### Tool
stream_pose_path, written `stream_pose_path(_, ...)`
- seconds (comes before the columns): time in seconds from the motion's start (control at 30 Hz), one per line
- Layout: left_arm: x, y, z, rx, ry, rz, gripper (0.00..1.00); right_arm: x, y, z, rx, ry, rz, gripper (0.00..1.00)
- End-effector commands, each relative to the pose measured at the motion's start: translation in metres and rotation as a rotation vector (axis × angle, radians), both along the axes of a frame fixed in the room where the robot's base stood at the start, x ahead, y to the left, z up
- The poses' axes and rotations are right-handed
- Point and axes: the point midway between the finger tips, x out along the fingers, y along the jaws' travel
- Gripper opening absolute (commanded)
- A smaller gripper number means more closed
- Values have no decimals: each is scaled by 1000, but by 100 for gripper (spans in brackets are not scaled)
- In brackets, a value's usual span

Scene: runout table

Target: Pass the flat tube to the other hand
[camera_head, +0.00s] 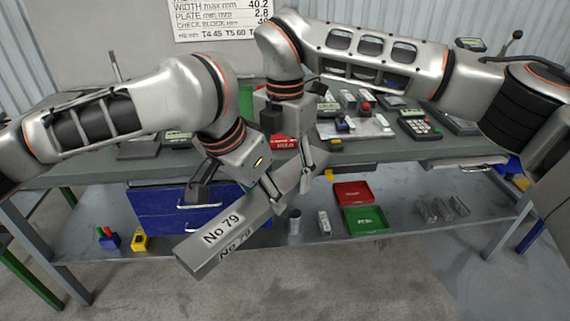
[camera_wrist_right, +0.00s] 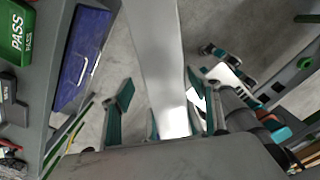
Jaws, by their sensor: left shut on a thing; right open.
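The flat tube (camera_head: 222,232) is a long grey bar marked "No 79". It slants across the head view, its near end low on the left and its far end up by my right gripper. My left gripper (camera_head: 272,194) is shut on it around the middle, holding it in the air in front of the bench. My right gripper (camera_head: 309,160) is open at the far end. In the right wrist view the tube (camera_wrist_right: 155,60) runs down between the spread fingers of my right gripper (camera_wrist_right: 157,90). Whether they touch it I cannot tell.
The bench (camera_head: 385,153) behind carries a grey plate (camera_head: 355,130), a calculator-like device (camera_head: 420,126) and small blocks. On the lower shelf stand blue drawers (camera_head: 160,210), a red tray (camera_head: 352,193) and a green tray (camera_head: 365,220). The floor in front is clear.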

Motion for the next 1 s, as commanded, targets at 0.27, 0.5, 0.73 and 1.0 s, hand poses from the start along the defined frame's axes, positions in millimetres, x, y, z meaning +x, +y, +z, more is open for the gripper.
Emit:
stream_pose_path(0.27,1,0,1,-1,-3,0,4,0,0,1,0,0,0,33)
stream_pose_path(0.5,-1,-2,2,-5,0,-5,61,0,1,2,3,-3,2,4)
stream_pose_path(0.73,-1,-1,1,-2,0,-2,61,0,1,2,2,-1,1,4)
stream_pose_path(1.0,-2,3,12,-1,-5,0,61,0,0,2,2,-1,0,4)
